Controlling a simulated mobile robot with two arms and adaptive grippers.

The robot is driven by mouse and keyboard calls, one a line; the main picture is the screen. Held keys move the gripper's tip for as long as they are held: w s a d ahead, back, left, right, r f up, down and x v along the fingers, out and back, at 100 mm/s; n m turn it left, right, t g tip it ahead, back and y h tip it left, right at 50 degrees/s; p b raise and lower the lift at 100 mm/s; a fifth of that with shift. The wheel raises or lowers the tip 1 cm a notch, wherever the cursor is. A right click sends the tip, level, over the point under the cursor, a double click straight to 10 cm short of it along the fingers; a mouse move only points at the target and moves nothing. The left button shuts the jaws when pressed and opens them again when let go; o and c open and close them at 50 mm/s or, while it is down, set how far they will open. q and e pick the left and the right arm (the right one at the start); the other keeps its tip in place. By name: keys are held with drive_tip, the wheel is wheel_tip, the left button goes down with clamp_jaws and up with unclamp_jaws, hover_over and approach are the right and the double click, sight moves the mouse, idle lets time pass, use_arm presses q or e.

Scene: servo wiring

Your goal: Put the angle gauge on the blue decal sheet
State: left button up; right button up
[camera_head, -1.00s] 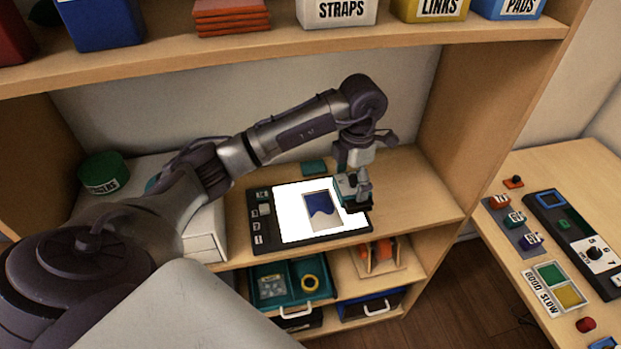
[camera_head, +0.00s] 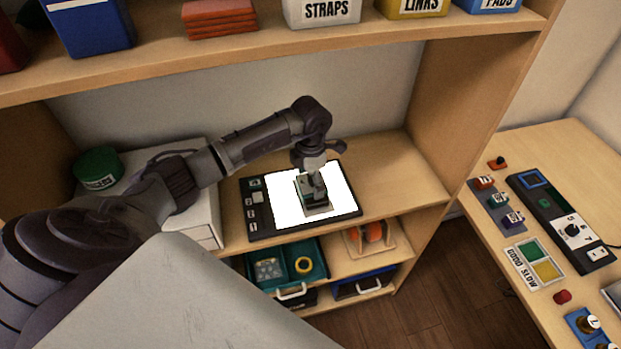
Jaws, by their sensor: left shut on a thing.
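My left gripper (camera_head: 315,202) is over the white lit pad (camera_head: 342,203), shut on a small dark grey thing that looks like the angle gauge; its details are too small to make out. The blue decal sheet lies on the pad under the gripper. Only a greyish lower edge of the sheet (camera_head: 319,213) shows, and its blue part is hidden by the gripper. I cannot tell whether the held thing touches the sheet. My right gripper is out of view.
The pad's black frame (camera_head: 258,226) lies on the wooden shelf, with free wood to its right (camera_head: 392,175). A white drawer box and green tin (camera_head: 98,167) stand left. Below are a teal tray (camera_head: 320,270) and an orange item. A side table with a control panel (camera_head: 560,222) is right.

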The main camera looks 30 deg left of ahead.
use_arm(q)
drive_tip(key=shift+f, duration=0.1)
drive_tip(key=shift+f, duration=0.15)
drive_tip(key=o, duration=0.9)
drive_tip(key=shift+o, duration=0.2)
drive_tip(key=shift+r, duration=0.4)
wheel_tip(320, 180, up, 10)
drive_tip(key=b, duration=0.3)
drive_tip(key=shift+r, duration=0.9)
